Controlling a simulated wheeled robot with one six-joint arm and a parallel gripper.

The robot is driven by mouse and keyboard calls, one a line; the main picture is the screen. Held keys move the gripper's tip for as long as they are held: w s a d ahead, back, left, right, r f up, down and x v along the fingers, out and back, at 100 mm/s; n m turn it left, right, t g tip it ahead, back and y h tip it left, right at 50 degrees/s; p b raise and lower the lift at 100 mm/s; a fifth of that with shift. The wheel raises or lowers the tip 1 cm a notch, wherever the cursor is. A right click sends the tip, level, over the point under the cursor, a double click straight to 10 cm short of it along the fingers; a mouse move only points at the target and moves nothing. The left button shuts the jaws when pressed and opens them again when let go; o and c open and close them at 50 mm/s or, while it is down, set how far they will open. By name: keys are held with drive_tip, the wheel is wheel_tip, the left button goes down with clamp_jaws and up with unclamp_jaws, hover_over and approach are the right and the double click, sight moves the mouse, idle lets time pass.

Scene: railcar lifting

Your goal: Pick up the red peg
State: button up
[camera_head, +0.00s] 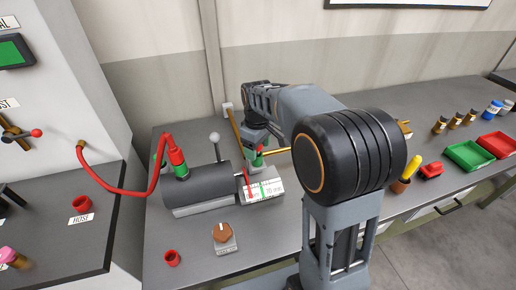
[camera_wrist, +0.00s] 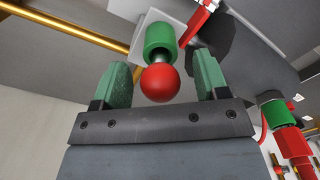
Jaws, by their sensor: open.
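No plain red peg stands out clearly. In the wrist view, a red ball (camera_wrist: 160,83) on a short metal stem joins a green cylinder (camera_wrist: 160,39); I cannot tell whether this is the peg. My gripper (camera_wrist: 163,85) is open, with green finger pads on either side of the ball and gaps showing at both sides. In the head view, my gripper (camera_head: 258,152) is small and partly hidden by my arm, above the right end of the grey cylinder device (camera_head: 197,184). A thin red pointer (camera_head: 249,184) stands near the device's white and green scale (camera_head: 262,191).
A red hose (camera_head: 120,192) runs from the left cabinet to a red and green coupling (camera_head: 178,163) on the device. A knob (camera_head: 222,233) and red ring (camera_head: 172,258) sit at the bench front. Green (camera_head: 468,154) and red trays (camera_head: 498,144) lie right.

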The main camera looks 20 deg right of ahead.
drive_tip(key=shift+f, duration=0.35)
drive_tip(key=c, duration=1)
